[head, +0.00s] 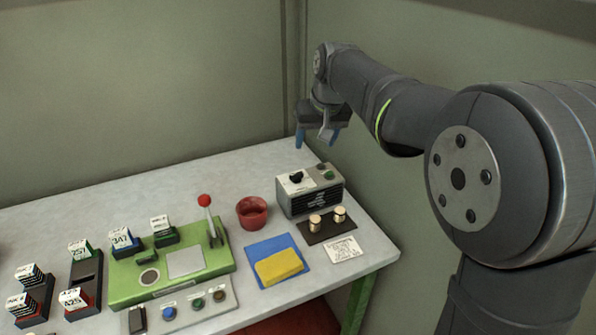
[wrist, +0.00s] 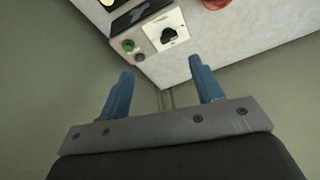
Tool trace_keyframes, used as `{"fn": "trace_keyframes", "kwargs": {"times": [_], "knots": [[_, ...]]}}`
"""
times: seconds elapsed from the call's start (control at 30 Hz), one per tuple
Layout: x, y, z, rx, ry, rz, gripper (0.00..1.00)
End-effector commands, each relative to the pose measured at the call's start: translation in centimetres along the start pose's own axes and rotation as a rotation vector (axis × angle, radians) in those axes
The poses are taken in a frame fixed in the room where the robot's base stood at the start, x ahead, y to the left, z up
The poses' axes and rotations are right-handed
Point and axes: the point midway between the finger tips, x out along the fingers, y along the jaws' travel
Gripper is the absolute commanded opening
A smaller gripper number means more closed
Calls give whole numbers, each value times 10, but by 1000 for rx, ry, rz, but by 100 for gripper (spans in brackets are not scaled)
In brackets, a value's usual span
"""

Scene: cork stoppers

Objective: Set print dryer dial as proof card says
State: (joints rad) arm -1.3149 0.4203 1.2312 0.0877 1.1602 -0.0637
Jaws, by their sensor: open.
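The print dryer (head: 312,193) is a grey box at the back right of the table, with a black dial (head: 296,177) on a white plate on its top. In the wrist view the dial (wrist: 169,35) lies above and between the fingertips. Green and dark buttons sit beside it. A white card with small print (head: 342,249), perhaps the proof card, lies at the table's right front; its text is too small to read. My gripper (head: 315,138) is open and empty, above and behind the dryer, apart from it. Its blue fingers (wrist: 162,75) also show in the wrist view.
A yellow sponge (head: 279,266) lies on a blue cloth. A green machine (head: 172,265) with a red-knobbed lever and several stamp blocks fill the left. Walls stand close behind.

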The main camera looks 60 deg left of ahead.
Motion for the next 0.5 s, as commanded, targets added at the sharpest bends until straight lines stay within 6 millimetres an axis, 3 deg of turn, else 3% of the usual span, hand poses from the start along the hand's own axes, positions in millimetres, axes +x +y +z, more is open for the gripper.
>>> {"fn": "trace_keyframes", "kwargs": {"times": [0.1,0.27,0.5], "knots": [[0,-8,-12,-134,32,-8,60],[2,-12,-18,-211,51,-10,60],[33,-12,-19,-215,48,-11,60]]}}
